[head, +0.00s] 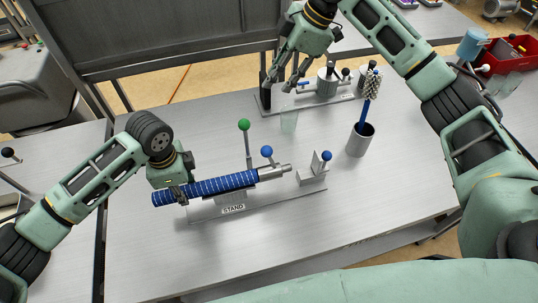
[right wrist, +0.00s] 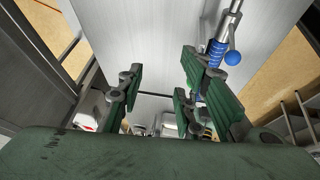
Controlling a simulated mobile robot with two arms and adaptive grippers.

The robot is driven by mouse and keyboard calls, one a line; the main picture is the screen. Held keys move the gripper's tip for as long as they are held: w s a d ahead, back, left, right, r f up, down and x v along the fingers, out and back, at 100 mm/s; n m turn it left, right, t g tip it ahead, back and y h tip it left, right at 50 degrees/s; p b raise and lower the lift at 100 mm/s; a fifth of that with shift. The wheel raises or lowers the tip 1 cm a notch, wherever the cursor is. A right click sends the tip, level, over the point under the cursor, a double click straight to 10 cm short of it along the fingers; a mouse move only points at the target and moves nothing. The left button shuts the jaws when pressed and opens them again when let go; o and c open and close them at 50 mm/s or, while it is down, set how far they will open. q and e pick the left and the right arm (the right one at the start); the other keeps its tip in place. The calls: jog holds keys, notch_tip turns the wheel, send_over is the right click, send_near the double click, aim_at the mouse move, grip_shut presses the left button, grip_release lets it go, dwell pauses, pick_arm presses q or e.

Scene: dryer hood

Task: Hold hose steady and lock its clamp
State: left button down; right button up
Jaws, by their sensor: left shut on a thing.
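A blue ribbed hose (head: 222,185) lies tilted over a grey stand (head: 308,194) marked "STAND", its right end at a metal pipe (head: 275,172). My left gripper (head: 178,192) is shut on the hose near its left end. A blue-knobbed lever (head: 267,152) stands at the hose-pipe joint, and a green-knobbed lever (head: 244,125) rises behind the hose. I cannot tell which belongs to the clamp. My right gripper (head: 284,82) is well behind the stand, open and empty; its parted fingers show in the right wrist view (right wrist: 160,65).
A metal block with a blue knob (head: 327,156) sits at the stand's right end. A metal cup (head: 360,140) holds a blue-handled brush (head: 371,88). The table's front is clear.

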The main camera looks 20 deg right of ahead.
aim_at(269, 157)
jog(key=s+a+f+n+g, duration=0.2)
jog(key=s+f+n+g, duration=0.3)
jog(key=s, duration=0.6)
jog(key=shift+t+h, duration=0.3)
jog(key=shift+t, duration=0.4)
jog(key=x, duration=1)
jog(key=shift+w+f, duration=0.25)
jog(key=shift+f, duration=0.15)
jog(key=shift+a+f, duration=0.15)
jog(key=shift+f, duration=0.45)
jog(key=shift+c, duration=0.5)
jog(key=shift+s, duration=0.1)
grip_shut()
